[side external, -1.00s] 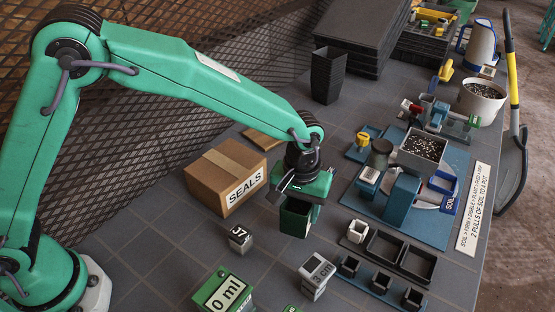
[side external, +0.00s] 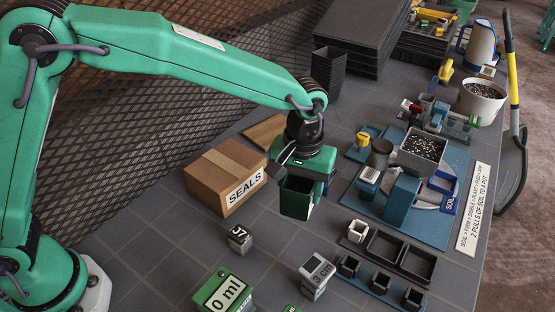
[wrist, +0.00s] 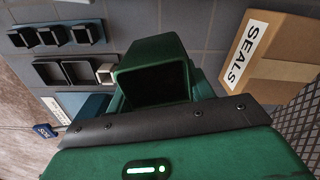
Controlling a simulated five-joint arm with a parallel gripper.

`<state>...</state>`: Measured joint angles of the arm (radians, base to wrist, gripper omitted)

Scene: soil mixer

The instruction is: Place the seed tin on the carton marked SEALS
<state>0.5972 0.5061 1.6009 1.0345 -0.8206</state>
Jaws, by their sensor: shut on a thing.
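The seed tin (side external: 296,202) is a dark green, box-shaped container hanging below my gripper (side external: 302,180). My gripper is shut on it. In the wrist view the tin (wrist: 150,50) shows a dark face or opening; its contents cannot be made out. The carton marked SEALS (side external: 218,170) is a brown cardboard box with a tape strip and a white label, standing left of the tin. It also shows at the right of the wrist view (wrist: 270,60). The tin is held above the table, beside the carton and apart from it.
A small block marked 37 (side external: 240,238), a green box marked 0 ml (side external: 225,295) and a grey-white device (side external: 316,275) stand in front. The blue soil station (side external: 400,200) and black pots (side external: 385,245) lie right. A flat brown board (side external: 268,132) lies behind the carton.

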